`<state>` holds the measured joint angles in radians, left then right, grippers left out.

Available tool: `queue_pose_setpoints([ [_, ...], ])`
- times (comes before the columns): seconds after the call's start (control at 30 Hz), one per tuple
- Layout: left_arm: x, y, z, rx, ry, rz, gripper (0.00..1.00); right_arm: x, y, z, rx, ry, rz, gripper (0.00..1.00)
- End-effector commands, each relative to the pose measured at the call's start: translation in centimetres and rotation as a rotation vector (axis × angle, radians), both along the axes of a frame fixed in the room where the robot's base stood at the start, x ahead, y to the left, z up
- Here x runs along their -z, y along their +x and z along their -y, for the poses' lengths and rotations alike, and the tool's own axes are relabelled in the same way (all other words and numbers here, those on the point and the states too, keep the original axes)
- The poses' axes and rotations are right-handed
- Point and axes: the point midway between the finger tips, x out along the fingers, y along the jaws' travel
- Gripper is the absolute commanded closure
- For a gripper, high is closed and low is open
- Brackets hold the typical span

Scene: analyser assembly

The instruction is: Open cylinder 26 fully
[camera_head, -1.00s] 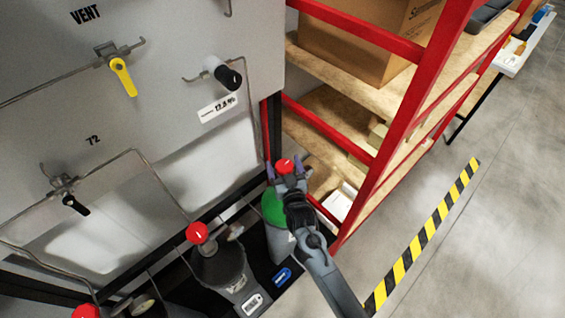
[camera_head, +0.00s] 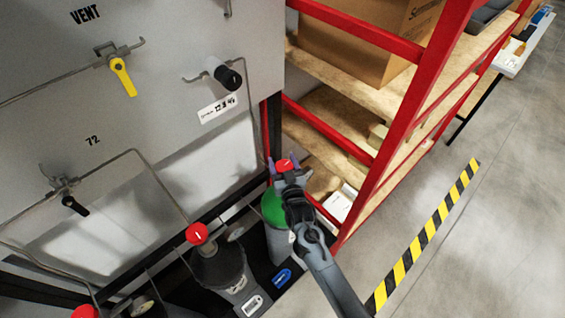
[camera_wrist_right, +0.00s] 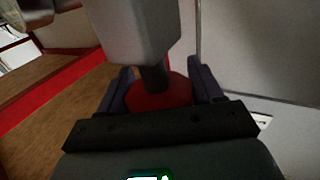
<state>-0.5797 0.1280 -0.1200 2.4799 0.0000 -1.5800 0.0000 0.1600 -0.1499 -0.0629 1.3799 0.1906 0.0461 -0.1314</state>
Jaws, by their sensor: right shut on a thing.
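A green-shouldered gas cylinder (camera_head: 273,209) with a red valve knob (camera_head: 285,165) stands at the right end of the cylinder row; I cannot read a number 26 on it. My right gripper (camera_head: 286,168) is shut on this red knob, one finger on each side. In the right wrist view the red knob (camera_wrist_right: 160,95) sits between the two dark fingers (camera_wrist_right: 160,92), partly covered by a grey body above it. My left gripper is not in view.
A dark cylinder (camera_head: 220,266) with its own red knob (camera_head: 198,233) stands to the left. Another red knob (camera_head: 85,312) is at the lower left edge. The grey panel (camera_head: 60,120) carries pipes and valves. A red-framed shelf (camera_head: 385,120) stands close on the right.

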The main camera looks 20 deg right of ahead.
Motion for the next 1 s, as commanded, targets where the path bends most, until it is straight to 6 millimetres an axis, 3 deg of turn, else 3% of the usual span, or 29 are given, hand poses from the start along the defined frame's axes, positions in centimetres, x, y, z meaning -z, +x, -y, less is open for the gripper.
queue_pose_setpoints([
  [0.27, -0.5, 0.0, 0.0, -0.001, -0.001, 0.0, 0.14, -0.1, 0.0, 0.0, -0.075, -0.003, -0.001, 0.65],
  [0.6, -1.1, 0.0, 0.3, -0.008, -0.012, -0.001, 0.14, 0.1, 0.0, -0.4, -0.337, -0.007, -0.003, 0.65],
  [1.0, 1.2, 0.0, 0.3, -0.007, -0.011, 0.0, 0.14, 0.4, -0.2, -1.1, -0.699, -0.005, -0.001, 0.65],
])
